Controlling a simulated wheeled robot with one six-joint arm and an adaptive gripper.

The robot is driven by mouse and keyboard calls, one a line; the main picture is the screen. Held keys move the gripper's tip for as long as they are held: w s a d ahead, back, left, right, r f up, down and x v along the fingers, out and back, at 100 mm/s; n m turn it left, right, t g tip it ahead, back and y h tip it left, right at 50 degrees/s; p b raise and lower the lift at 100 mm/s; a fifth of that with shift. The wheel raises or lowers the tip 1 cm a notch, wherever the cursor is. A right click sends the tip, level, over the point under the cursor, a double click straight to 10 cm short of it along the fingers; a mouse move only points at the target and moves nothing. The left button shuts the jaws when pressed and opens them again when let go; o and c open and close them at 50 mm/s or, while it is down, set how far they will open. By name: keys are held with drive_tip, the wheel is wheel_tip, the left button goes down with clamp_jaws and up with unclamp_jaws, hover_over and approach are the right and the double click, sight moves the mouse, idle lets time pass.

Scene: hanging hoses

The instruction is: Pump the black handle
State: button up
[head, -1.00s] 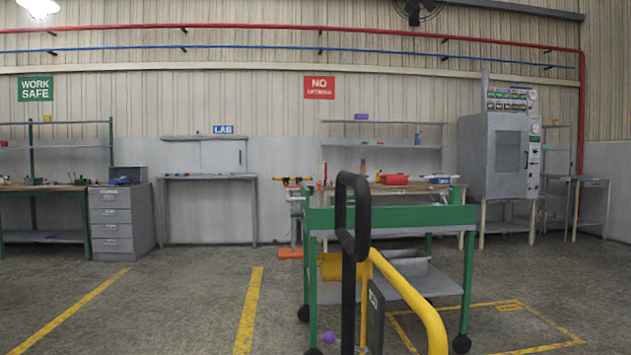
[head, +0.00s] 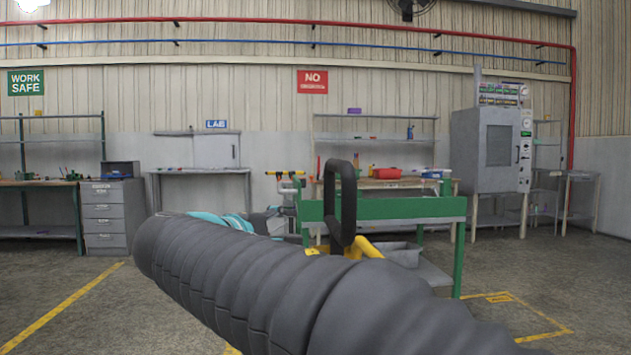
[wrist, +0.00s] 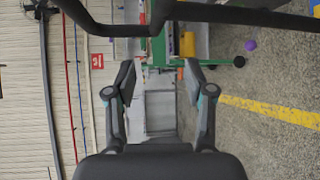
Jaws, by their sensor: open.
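The black handle (head: 349,205) is an upright loop near the middle of the head view, with its lower part hidden by my ribbed dark arm. In the wrist view the black handle (wrist: 240,16) runs across the top edge as a long dark bar. My gripper (wrist: 159,70) is open and empty in the wrist view, its two fingers spread below the bar in the picture. The handle is not between the fingers. In the head view my arm reaches in from the lower right to left of the handle, and the fingers are not clear there.
A green-framed cart (head: 405,212) stands behind the handle. A yellow bar (head: 369,247) shows beside the handle's lower part. A purple ball (wrist: 250,45) lies on the floor in the wrist view. Workbenches and a grey cabinet (head: 490,150) line the back wall. Floor at left is open.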

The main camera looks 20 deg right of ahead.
sight(332, 168)
wheel_tip(332, 168, up, 9)
drive_tip(key=s+d+m+h, duration=0.1)
drive_tip(key=d+h, duration=0.1)
drive_tip(key=h, duration=0.2)
drive_tip(key=p+x, duration=0.2)
drive_tip(key=x, duration=1)
drive_tip(key=shift+w+d, duration=0.2)
drive_tip(key=shift+c, duration=0.3)
clamp_jaws()
